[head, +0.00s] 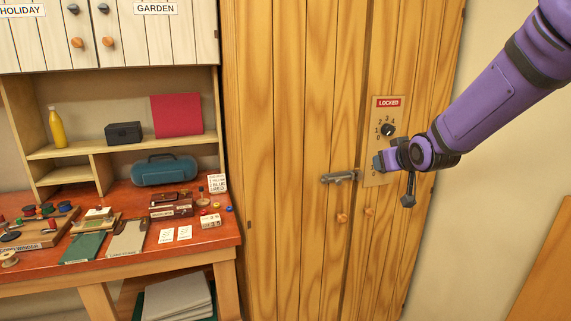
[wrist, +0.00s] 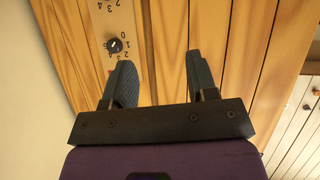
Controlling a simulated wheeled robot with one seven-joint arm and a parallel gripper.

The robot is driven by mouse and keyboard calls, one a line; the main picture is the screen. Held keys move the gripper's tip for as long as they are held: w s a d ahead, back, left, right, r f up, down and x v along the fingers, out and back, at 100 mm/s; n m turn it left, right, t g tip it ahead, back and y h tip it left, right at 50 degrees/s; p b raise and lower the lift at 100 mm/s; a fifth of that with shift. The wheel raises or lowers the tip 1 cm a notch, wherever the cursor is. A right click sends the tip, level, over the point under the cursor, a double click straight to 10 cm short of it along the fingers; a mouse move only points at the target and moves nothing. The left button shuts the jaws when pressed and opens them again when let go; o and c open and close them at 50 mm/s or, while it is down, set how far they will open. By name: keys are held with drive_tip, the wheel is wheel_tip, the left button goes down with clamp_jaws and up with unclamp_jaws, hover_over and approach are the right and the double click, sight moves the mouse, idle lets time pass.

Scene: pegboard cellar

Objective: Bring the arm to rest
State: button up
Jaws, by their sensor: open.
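My purple arm (head: 490,95) reaches in from the upper right in the head view. My gripper (head: 381,164) is in front of the lock plate on the wooden cabinet door. In the wrist view my gripper (wrist: 160,80) has its two dark fingers spread wide, with nothing between them but the door's wood behind. The plate (head: 379,110) bears a red "LOCKED" label, numbers and a black dial (head: 388,130). The dial also shows in the wrist view (wrist: 114,45), just beyond the left finger's tip. My gripper hides the lower part of the plate in the head view.
The tall wooden cabinet (head: 290,130) has a metal latch (head: 340,177) left of my gripper and two round knobs below it. A red-topped workbench (head: 205,237) with many small items stands at left. Bare wall lies at right, with a wooden panel (head: 545,265) low down.

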drive_tip(key=s+d+r+m+g, duration=0.1)
drive_tip(key=s+g, duration=0.1)
drive_tip(key=s, duration=1)
drive_tip(key=s+d+r+g+h, duration=0.1)
drive_tip(key=s+r+g, duration=0.1)
drive_tip(key=s, duration=1.1)
drive_tip(key=s+d+r+m+g, duration=0.1)
drive_tip(key=s+r+g, duration=0.1)
drive_tip(key=s, duration=1.1)
drive_tip(key=shift+d+m+g+h, duration=0.3)
drive_tip(key=shift+d+g, duration=0.1)
drive_tip(key=shift+g, duration=0.4)
